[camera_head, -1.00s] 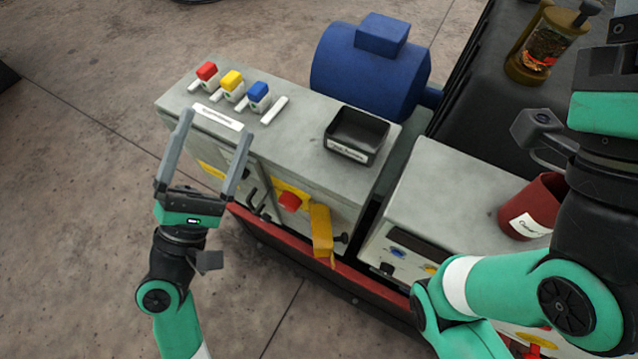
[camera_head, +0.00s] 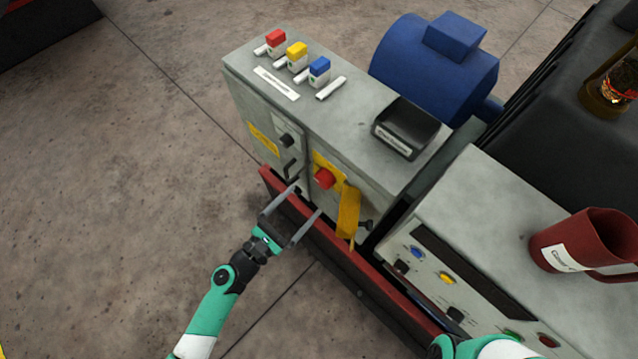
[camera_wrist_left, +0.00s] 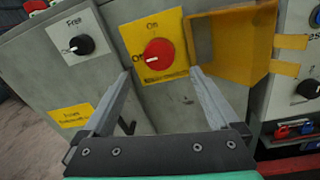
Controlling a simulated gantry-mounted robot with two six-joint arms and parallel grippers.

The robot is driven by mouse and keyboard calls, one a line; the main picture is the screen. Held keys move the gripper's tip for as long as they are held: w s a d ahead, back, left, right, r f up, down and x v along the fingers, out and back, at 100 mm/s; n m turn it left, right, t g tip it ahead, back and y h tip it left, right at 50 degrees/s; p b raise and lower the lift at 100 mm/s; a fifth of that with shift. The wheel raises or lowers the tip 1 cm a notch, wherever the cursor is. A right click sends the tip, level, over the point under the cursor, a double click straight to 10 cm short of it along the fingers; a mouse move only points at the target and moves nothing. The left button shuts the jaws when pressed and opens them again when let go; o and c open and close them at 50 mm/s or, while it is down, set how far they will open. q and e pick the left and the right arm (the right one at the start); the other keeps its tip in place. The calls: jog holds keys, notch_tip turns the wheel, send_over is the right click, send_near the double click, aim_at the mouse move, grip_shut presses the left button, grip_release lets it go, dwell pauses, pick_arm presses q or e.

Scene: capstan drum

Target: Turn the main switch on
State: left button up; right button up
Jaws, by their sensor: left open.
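The main switch (camera_head: 324,178) is a red rotary knob on a yellow plate on the front of the grey cabinet (camera_head: 240,92). In the left wrist view the red knob (camera_wrist_left: 158,53) has "On" printed above it, and a pale mark on its left side appears to point left. A yellow hinged cover (camera_wrist_left: 232,45) stands swung open to the right of the knob. My left gripper (camera_head: 308,198) is open and empty, just in front of and below the knob. In the wrist view its fingertips (camera_wrist_left: 160,73) lie either side of the knob, apart from it.
A black knob (camera_wrist_left: 74,45) marked "Free" sits left of the switch. The cabinet top holds red, yellow and blue capped switches (camera_head: 297,54) and a black tray (camera_head: 406,128). A red rail (camera_head: 300,208) runs below the cabinet. A red mug (camera_head: 585,240) stands at right.

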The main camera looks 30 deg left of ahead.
aim_at(320, 184)
pick_arm(q)
jog(key=x, duration=0.7)
jog(key=shift+w+b, duration=0.1)
jog(key=shift+b, duration=0.2)
jog(key=c, duration=1.4)
